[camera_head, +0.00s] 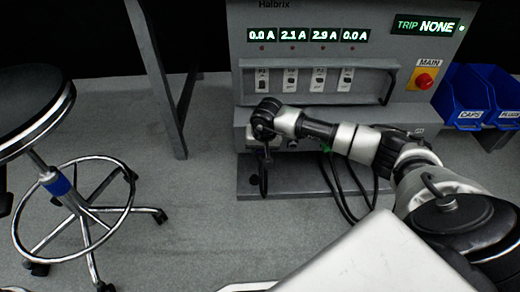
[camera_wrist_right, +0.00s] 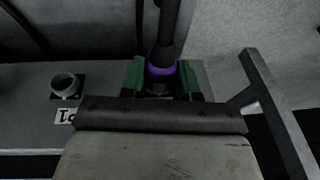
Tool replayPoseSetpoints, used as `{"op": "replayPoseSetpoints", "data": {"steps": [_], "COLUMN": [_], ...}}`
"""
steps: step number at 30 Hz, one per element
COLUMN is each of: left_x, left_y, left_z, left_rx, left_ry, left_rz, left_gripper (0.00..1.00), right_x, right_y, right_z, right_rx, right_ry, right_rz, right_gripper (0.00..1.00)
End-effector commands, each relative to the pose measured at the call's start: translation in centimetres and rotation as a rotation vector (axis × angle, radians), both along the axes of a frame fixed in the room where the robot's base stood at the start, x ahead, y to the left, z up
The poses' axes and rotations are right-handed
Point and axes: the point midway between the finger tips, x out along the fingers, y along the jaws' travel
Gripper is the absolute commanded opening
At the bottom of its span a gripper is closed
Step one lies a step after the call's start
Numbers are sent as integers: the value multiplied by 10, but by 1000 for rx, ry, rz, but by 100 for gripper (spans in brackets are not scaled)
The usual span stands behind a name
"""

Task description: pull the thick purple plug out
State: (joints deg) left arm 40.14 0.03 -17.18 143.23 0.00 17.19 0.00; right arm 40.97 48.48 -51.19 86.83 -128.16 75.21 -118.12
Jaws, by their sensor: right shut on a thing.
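In the right wrist view, the thick dark plug with a purple ring (camera_wrist_right: 162,66) sits between the green pads of my right gripper (camera_wrist_right: 162,80). The gripper is shut on it, and a thick dark cable runs from the plug toward the top of the picture. The plug's far end is hidden, so I cannot tell whether it sits in a socket. In the head view, my right arm reaches in front of the grey cabinet (camera_head: 315,20), with its wrist near the cabinet's lower left front. The plug and fingertips are not clear there. My left gripper is not in view.
A round grey socket (camera_wrist_right: 65,83) with a label is left of the gripper in the wrist view. A rail (camera_head: 320,65) crosses the cabinet front. Dark cables (camera_head: 345,185) hang below my forearm. A stool (camera_head: 75,200) stands left; blue bins (camera_head: 465,95) are right.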

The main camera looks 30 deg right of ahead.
Motion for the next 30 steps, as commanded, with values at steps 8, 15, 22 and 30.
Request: {"op": "replayPoseSetpoints", "data": {"steps": [8, 15, 22, 30], "left_x": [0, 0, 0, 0], "left_y": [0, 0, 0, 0], "left_z": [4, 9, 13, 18], "left_rx": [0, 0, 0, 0], "left_ry": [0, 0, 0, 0], "left_rz": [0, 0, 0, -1], "left_gripper": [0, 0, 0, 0], "right_x": [-5, -11, -17, -24], "right_y": [3, 7, 10, 15], "right_z": [1, 1, 1, 1], "right_rx": [0, -1, 0, 0], "right_ry": [1, 1, 0, 0], "right_rz": [2, 1, 1, 2], "right_gripper": [2, 2, 2, 2]}}
